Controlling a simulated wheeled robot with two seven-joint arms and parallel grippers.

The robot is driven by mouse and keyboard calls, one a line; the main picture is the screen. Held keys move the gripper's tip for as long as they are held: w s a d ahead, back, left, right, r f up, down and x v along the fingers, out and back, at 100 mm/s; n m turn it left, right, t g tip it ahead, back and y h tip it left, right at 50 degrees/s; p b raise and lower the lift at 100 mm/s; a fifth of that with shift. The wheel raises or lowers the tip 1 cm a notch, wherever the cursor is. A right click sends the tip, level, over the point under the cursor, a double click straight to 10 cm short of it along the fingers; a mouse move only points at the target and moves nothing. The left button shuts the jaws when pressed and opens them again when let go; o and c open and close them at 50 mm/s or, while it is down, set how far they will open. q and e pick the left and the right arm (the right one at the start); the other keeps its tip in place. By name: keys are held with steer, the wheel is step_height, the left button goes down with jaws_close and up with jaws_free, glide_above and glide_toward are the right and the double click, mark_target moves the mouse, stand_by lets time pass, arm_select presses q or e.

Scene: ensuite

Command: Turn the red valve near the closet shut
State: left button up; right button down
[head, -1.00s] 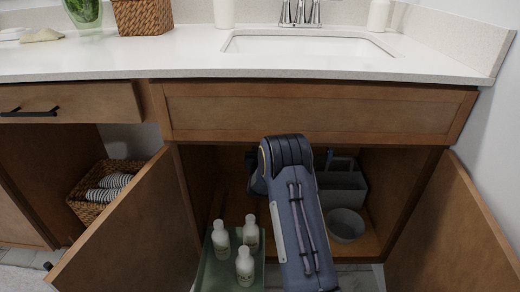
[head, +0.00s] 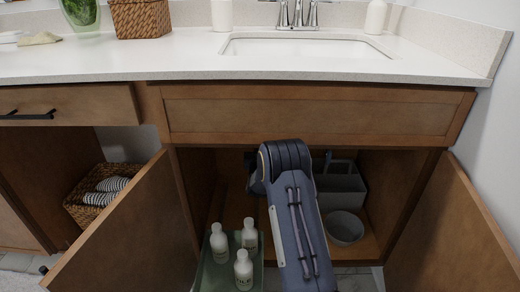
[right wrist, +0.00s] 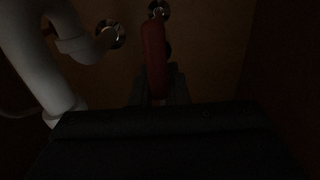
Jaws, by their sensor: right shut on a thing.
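The red valve handle (right wrist: 154,58) shows in the dark right wrist view, below a round metal fitting (right wrist: 159,10) on the cabinet's back wall. My right gripper (right wrist: 158,88) has its fingers around the lower end of the red handle and is shut on it. In the head view my right arm reaches into the open cabinet under the sink, and its own links hide the gripper and the valve. My left gripper is in neither view.
White pipes (right wrist: 38,50) run left of the valve. A green tray (head: 214,272) with white bottles (head: 243,270) stands left of my arm. A grey caddy (head: 342,188) and grey bowl (head: 345,228) stand right of it. Open doors (head: 128,232) flank the cabinet.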

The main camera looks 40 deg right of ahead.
steer(key=shift+s+d+f+m, duration=0.35)
steer(key=shift+f+m, duration=0.15)
steer(key=shift+m, duration=2.45)
steer(key=shift+s+d+f+m, duration=0.3)
steer(key=shift+d+f+m, duration=0.15)
steer(key=shift+m, duration=2.55)
steer(key=shift+s+d+f+m, duration=0.3)
steer(key=shift+f+m, duration=0.25)
steer(key=shift+m, duration=2.4)
steer(key=c, duration=1.4)
jaws_free()
steer(key=shift+s, duration=0.1)
